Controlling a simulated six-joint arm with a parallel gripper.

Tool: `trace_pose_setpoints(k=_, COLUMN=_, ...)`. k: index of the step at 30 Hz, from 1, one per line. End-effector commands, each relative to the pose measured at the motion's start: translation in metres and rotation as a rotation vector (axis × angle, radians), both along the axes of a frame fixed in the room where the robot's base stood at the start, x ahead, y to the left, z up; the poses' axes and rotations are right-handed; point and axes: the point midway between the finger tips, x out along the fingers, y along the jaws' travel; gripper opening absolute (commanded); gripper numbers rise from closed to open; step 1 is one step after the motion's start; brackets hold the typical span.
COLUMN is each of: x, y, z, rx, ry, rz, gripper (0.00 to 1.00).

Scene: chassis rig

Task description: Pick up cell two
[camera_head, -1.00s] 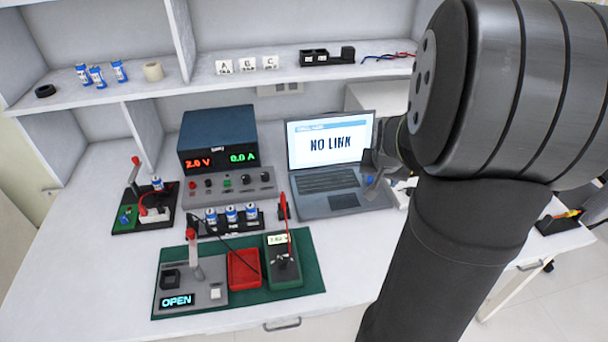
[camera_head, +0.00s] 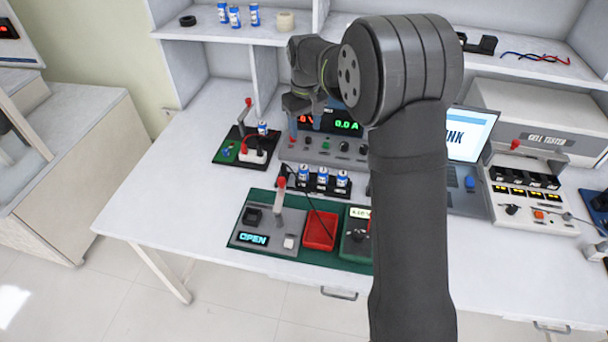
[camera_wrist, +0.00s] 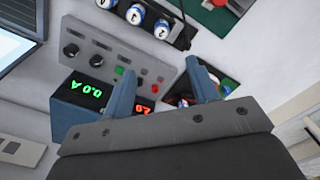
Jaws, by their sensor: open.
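Three blue-and-white cells stand upright in a black rack (camera_head: 288,191) in front of the power supply. The middle cell (camera_head: 322,176) has one on each side; the head view is too small to read their numbers. In the wrist view, cells (camera_wrist: 135,14) show at the top edge, seen from their tops, with digits I cannot read surely. My gripper (camera_head: 303,106) is above the left part of the power supply, behind and above the rack. Its two blue-grey fingers (camera_wrist: 160,68) are apart with nothing between them.
The power supply panel (camera_head: 328,152) lies behind the rack. A red-lever fixture (camera_head: 240,150) with a cell stands left. A green mat (camera_head: 262,200) with a tester, a red tray (camera_head: 320,228) and a meter lies in front. The shelf (camera_head: 200,30) holds more cells.

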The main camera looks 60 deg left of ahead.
Motion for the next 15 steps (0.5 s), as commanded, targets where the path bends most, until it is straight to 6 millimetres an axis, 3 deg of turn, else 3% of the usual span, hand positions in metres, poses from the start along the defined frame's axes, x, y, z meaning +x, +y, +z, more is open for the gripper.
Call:
trace_pose_setpoints(k=5, x=-0.003, y=0.001, z=-0.024, rx=-0.007, ry=0.003, rz=0.009, gripper=0.54)
trace_pose_setpoints(k=15, x=-0.003, y=0.001, z=-0.096, rx=-0.006, ry=0.003, rz=0.006, gripper=0.54)
